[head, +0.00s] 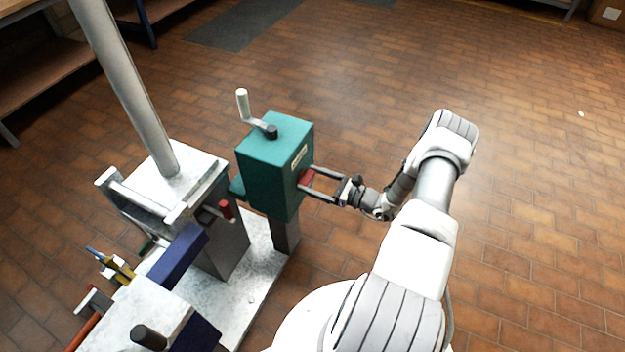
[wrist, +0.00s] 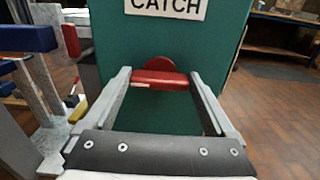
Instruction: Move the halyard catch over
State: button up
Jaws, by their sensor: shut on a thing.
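The halyard catch is a red lever (wrist: 160,78) on the front face of a teal box (wrist: 215,60), under a white label reading "CATCH" (wrist: 166,6). In the head view the red lever (head: 306,178) shows on the right face of the teal box (head: 268,175). My gripper (head: 308,181) reaches in from the right. Its two fingers are at either end of the red lever's bar, and it is shut on that bar in the wrist view (wrist: 160,84). The lever's round pivot shows just above the bar.
A crank handle (head: 246,110) stands on top of the teal box. A grey mast (head: 125,85) on a metal block stands left of it. Another red part (head: 226,210) and blue blocks (head: 178,255) lie nearer. Tiled floor (head: 530,160) to the right is clear.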

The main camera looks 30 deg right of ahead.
jog(key=shift+m, duration=0.3)
jog(key=m+b, duration=0.1)
jog(key=m, duration=0.4)
jog(key=m+b, duration=0.1)
jog(key=m, duration=0.5)
jog(key=m+b, duration=0.1)
jog(key=m, duration=0.5)
jog(key=shift+d+f, duration=0.1)
jog(key=shift+f, duration=0.2)
jog(key=o, duration=1.1)
jog(key=shift+c, duration=0.2)
